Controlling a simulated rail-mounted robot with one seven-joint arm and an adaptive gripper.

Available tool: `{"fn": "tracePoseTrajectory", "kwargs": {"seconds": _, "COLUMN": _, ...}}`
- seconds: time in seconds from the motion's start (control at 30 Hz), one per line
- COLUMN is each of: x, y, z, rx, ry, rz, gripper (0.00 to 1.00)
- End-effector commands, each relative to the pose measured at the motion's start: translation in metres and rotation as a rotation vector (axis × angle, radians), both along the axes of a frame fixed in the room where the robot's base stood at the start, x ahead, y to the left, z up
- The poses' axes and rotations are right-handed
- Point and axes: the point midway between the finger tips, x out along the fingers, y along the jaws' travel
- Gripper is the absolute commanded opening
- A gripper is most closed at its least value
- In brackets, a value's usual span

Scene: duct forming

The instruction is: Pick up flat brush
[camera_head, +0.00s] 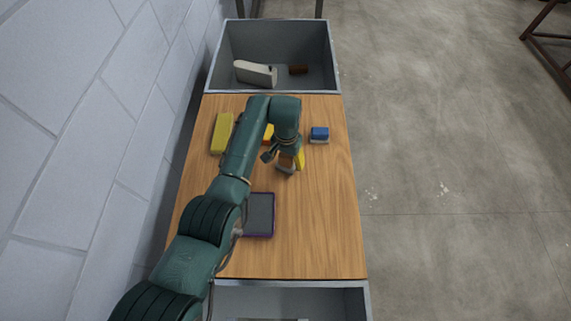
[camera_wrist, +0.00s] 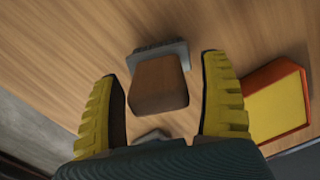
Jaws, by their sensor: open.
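The flat brush, a brown wooden block with a grey bristle edge, shows in the wrist view (camera_wrist: 158,88). It sits on the wooden table between my two yellow fingers, with visible gaps on both sides. My gripper (camera_wrist: 162,74) is open and points down over it. In the head view my gripper (camera_head: 290,157) is above the middle of the table, and the brush (camera_head: 285,163) is partly hidden by it. I cannot tell the exact height of the fingertips above the table.
A yellow and orange block (camera_wrist: 278,105) lies close to the right finger. On the table (camera_head: 320,225) are a long yellow block (camera_head: 221,133), a blue block (camera_head: 319,133) and a dark purple-rimmed pad (camera_head: 260,215). A grey bin (camera_head: 275,38) stands behind; another is in front.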

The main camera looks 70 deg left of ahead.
Motion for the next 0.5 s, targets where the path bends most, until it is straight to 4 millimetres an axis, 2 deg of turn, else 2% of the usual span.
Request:
{"fn": "tracePoseTrajectory", "kwargs": {"seconds": 0.2, "x": 0.0004, "y": 0.0007, "z": 0.0003, "rx": 0.002, "ry": -0.002, "rz": 0.000, "gripper": 0.78}}
{"fn": "tracePoseTrajectory", "kwargs": {"seconds": 0.5, "x": 0.0003, "y": 0.0005, "z": 0.0004, "rx": 0.001, "ry": -0.001, "rz": 0.000, "gripper": 0.21}}
